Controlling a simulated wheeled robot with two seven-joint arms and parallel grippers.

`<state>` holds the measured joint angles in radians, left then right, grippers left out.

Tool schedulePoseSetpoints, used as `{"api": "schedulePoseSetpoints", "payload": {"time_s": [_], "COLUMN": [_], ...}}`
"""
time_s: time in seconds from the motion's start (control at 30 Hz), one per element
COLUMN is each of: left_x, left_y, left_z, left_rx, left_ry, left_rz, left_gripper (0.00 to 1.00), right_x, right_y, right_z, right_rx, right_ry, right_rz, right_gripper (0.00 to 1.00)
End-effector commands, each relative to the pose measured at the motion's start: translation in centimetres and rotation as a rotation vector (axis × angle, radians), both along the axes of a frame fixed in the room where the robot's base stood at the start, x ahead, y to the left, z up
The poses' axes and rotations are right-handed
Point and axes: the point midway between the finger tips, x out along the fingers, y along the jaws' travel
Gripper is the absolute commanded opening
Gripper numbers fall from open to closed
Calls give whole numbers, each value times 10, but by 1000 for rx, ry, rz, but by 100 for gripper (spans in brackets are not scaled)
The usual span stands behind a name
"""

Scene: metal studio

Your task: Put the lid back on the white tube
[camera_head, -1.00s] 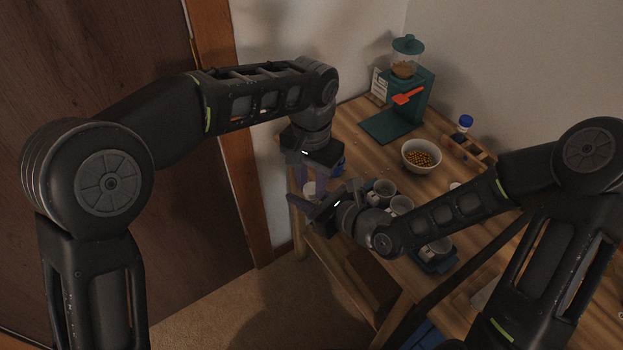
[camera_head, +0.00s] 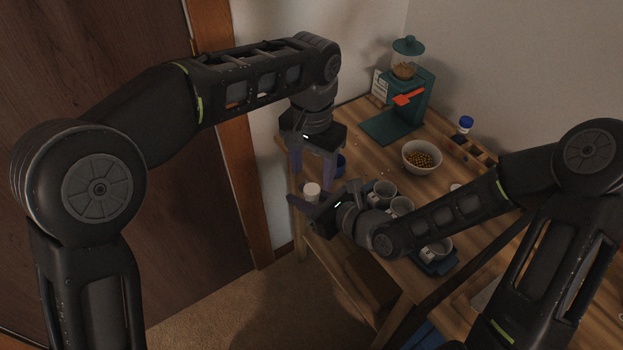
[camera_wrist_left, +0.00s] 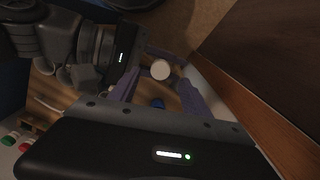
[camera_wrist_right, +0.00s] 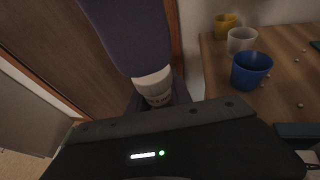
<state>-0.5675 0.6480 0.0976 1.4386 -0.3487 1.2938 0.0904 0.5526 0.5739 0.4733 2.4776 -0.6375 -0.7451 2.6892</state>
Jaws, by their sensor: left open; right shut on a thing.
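The white tube (camera_wrist_right: 158,100) is upright in my right gripper (camera_head: 313,206), which is shut on it beyond the table's left end. A white lid (camera_wrist_right: 152,79) sits on top of the tube in the right wrist view. Whether it is fully seated I cannot tell. The lid's round top also shows in the left wrist view (camera_wrist_left: 160,69). My left gripper (camera_head: 311,182) points down over the lid, fingers spread wide on either side. One of its fingers covers part of the right wrist view. The tube's lower part is hidden.
A blue cup (camera_wrist_right: 251,70), a white cup (camera_wrist_right: 241,40) and a yellow cup (camera_wrist_right: 226,24) stand at the table's near edge. Grey mugs (camera_head: 384,190) sit beside my right forearm. A bowl (camera_head: 421,158) and a green dispenser (camera_head: 424,100) stand further back.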

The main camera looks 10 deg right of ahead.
Motion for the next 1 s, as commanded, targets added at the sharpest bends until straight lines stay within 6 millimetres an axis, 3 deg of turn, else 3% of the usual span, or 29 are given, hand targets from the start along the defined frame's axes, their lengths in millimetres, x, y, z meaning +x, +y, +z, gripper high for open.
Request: {"api": "schedulePoseSetpoints", "payload": {"time_s": [0.13, 0.33, 0.8, 1.0], "left_x": [1, 1, 1, 6], "left_y": [0, 1, 3, 32], "left_z": [22, 32, 31, 10], "left_rx": [0, 2, 6, 45], "left_ry": [-3, -1, 0, 20], "left_rz": [1, 2, -2, -89], "left_gripper": [56, 56, 56, 56], "right_x": [0, 0, 0, 0], "right_y": [0, 0, 0, 0], "right_z": [0, 0, 0, 0], "right_rx": [0, 1, 1, 1], "right_ry": [0, -1, -1, -1], "right_rz": [0, 0, 0, 0], "right_gripper": [0, 0, 0, 0]}}
